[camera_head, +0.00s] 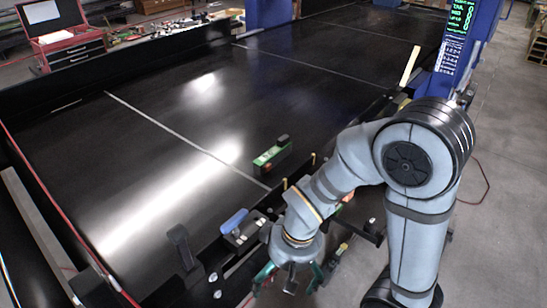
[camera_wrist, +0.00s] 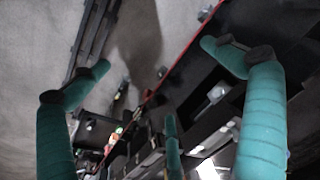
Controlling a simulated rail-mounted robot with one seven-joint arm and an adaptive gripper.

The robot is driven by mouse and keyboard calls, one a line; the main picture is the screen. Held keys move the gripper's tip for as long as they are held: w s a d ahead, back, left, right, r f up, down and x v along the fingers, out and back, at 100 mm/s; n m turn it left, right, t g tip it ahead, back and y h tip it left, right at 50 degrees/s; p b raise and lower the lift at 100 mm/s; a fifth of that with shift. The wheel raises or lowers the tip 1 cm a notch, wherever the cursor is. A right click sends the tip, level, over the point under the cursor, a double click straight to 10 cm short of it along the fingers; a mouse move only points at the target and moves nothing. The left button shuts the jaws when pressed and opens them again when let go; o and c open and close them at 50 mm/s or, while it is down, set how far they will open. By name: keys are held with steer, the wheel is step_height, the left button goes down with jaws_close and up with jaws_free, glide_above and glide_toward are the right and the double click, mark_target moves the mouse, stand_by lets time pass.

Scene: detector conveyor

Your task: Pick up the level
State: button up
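A small green block with a dark top (camera_head: 272,156) lies on the near edge of the black conveyor in the head view. It may be the level, but I cannot tell for sure. My gripper (camera_head: 290,280) is below and apart from it, off the conveyor's near side and pointing down. In the wrist view my gripper (camera_wrist: 154,57) has its teal fingers spread wide with nothing between them. A small green and red item (camera_wrist: 118,131) shows low in that view, too small to identify.
The black conveyor (camera_head: 130,190) fills the left and middle. A blue-handled clamp (camera_head: 234,221) and dark brackets line its near edge, close to my arm. A pale strip (camera_head: 409,66) stands by a blue post. A toolbox (camera_head: 70,48) is far left. Floor is open at right.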

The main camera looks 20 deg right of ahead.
steer(key=shift+c, duration=1)
steer(key=c, duration=1.1)
steer(key=shift+c, duration=0.7)
